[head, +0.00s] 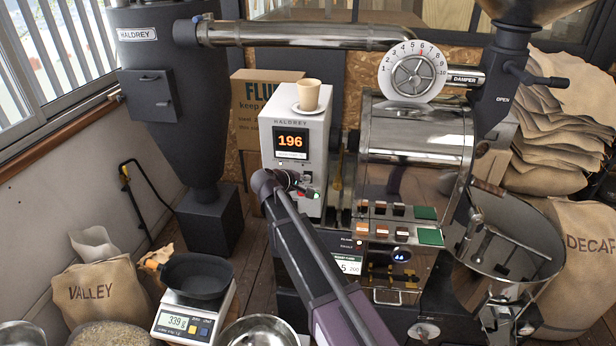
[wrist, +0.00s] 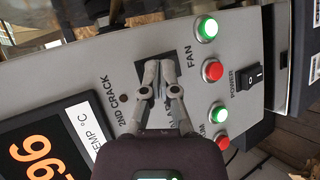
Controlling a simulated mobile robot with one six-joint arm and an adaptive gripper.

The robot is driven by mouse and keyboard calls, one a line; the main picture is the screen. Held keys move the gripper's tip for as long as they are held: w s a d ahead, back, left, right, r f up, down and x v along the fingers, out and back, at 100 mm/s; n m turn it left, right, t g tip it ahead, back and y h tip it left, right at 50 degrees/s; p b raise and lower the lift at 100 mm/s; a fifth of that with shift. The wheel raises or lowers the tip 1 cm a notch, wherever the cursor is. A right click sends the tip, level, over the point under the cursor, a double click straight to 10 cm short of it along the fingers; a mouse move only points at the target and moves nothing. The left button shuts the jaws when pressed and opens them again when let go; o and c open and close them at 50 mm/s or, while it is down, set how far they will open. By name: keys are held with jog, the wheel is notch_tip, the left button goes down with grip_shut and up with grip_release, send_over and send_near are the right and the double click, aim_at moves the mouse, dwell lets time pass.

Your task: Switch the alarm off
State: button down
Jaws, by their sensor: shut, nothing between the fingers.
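The white Haldrey control box (head: 292,130) stands in the middle of the head view, its display (head: 291,143) reading 196. My gripper (head: 292,184) is shut and empty in front of its lower panel. A small dark lamp (wrist: 124,98) sits by that label. No full "alarm" label is readable; one label ending in "M" is partly hidden.
Near the fingers are a green button (wrist: 207,29) and red button (wrist: 212,70) by "FAN", a lower green button (wrist: 218,114) and red button (wrist: 223,142), and a black power rocker (wrist: 248,85). A cup (head: 308,94) stands on the box. The shiny drum (head: 418,135) is to its right.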

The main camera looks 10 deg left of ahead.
jog(key=shift+s, duration=0.2)
jog(key=shift+s, duration=0.55)
jog(key=shift+f, duration=0.1)
dwell(0.3)
jog(key=s, duration=0.5)
jog(key=shift+f+b, duration=0.25)
jog(key=shift+b, duration=0.15)
jog(key=shift+d, duration=0.1)
jog(key=s+d+f+m+g+y, duration=0.2)
jog(key=s+d, duration=0.4)
jog(key=d, duration=0.4)
jog(key=s+d+f+m+g+y, duration=0.2)
jog(key=s+d+f+m+g, duration=0.3)
jog(key=d, duration=0.5)
jog(key=s+d+f+m+g+y, duration=0.2)
jog(key=s+d+m, duration=0.3)
jog(key=s+d, duration=0.4)
jog(key=shift+s+d+f+g+y, duration=0.2)
jog(key=shift+d+f+g+y, duration=0.1)
jog(key=shift+d+f+g, duration=0.6)
